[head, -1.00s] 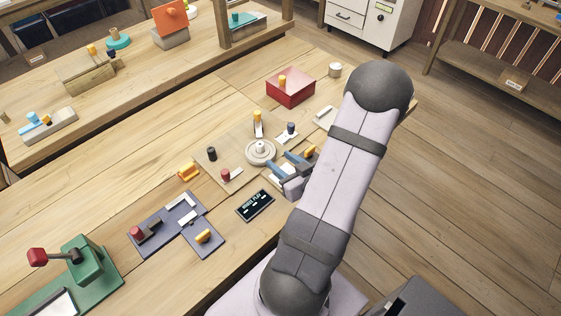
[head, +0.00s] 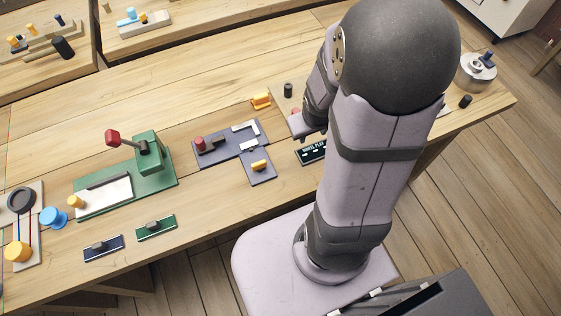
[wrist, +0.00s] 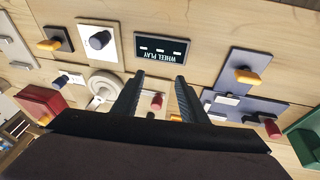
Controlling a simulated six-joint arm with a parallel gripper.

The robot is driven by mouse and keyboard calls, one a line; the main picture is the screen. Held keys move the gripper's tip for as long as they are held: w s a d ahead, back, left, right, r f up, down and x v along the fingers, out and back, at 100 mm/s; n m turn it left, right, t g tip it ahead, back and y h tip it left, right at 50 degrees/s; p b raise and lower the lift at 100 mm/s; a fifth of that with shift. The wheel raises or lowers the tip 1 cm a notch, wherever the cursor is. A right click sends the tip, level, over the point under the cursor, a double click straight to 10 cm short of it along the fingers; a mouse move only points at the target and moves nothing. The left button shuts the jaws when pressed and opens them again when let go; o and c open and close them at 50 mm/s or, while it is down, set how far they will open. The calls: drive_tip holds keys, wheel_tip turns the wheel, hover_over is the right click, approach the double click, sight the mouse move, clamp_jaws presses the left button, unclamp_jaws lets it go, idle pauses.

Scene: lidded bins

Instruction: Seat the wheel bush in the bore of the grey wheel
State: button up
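The grey wheel (wrist: 100,90) lies on the table in the wrist view, a pale disc with a raised hub, left of my gripper (wrist: 159,79). My arm hides it in the head view. My gripper is open, with its two dark fingers apart and nothing held between them. A red cylinder (wrist: 157,101) shows between the fingers, on the table beyond them. A dark cylinder (wrist: 100,40) stands on a white plate. I cannot tell which small part is the wheel bush, or whether one is in the bore. In the head view my arm hides the fingertips.
The "WHEEL PLAY" sign (head: 311,151) lies by my gripper. Blue-grey plates (head: 228,141) with small parts and a green fixture (head: 150,155) stand to the left. A metal drum (head: 475,72) stands at the right end. Bare tabletop lies behind the plates.

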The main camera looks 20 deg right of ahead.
drive_tip(key=s+a+r+g+y, duration=0.1)
drive_tip(key=s+a+r, duration=0.1)
drive_tip(key=a, duration=0.4)
drive_tip(key=s+a+r+g, duration=0.2)
drive_tip(key=s+a, duration=0.3)
drive_tip(key=a, duration=0.1)
drive_tip(key=shift+a+y, duration=0.2)
drive_tip(key=shift+y, duration=0.2)
drive_tip(key=shift+s, duration=0.1)
drive_tip(key=shift+r+p, duration=1)
drive_tip(key=shift+r, duration=0.1)
